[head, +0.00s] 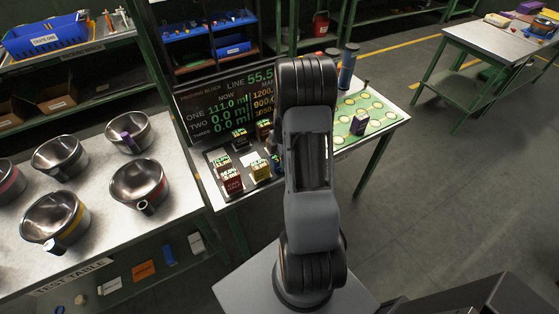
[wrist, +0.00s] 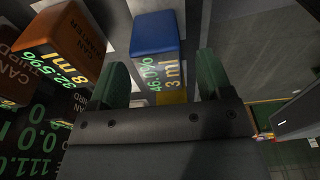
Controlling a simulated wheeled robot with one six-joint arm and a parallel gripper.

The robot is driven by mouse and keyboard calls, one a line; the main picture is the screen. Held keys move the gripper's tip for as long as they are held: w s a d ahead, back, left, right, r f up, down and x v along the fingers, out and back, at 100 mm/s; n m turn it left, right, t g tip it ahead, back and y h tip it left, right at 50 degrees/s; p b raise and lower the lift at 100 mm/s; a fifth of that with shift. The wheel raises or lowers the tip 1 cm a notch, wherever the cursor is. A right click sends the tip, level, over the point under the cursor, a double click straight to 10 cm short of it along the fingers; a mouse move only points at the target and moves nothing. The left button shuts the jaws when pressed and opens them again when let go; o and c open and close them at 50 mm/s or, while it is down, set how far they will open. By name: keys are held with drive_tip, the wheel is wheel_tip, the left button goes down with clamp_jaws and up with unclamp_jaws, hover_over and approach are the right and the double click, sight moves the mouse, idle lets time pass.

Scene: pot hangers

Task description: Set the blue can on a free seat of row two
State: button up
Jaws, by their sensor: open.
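The blue can (wrist: 154,34), box-shaped with a blue end and a dark side printed "46.0%" and "3 ml", shows in the wrist view. My gripper (wrist: 162,62) is open, its two green fingers apart on either side of the can's lower part. I cannot tell whether they touch it. In the head view my arm hides most of the gripper and I cannot pick out the blue can. A green board with pale yellow round seats (head: 381,103) lies right of my arm. One dark can (head: 360,122) stands on it. Row labels are not readable.
Brown cans (wrist: 68,28) stand left of the blue can in the wrist view. In the head view, a red can (head: 232,181) and a yellow can (head: 260,170) stand left of my arm, before a display screen (head: 228,103). Several pots (head: 140,183) cover the left table.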

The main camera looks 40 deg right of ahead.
sight(279, 161)
drive_tip(key=shift+a+f, duration=0.15)
drive_tip(key=shift+f, duration=1.4)
drive_tip(key=shift+c, duration=0.3)
drive_tip(key=c, duration=1)
drive_tip(key=shift+c, duration=0.7)
drive_tip(key=shift+r, duration=0.15)
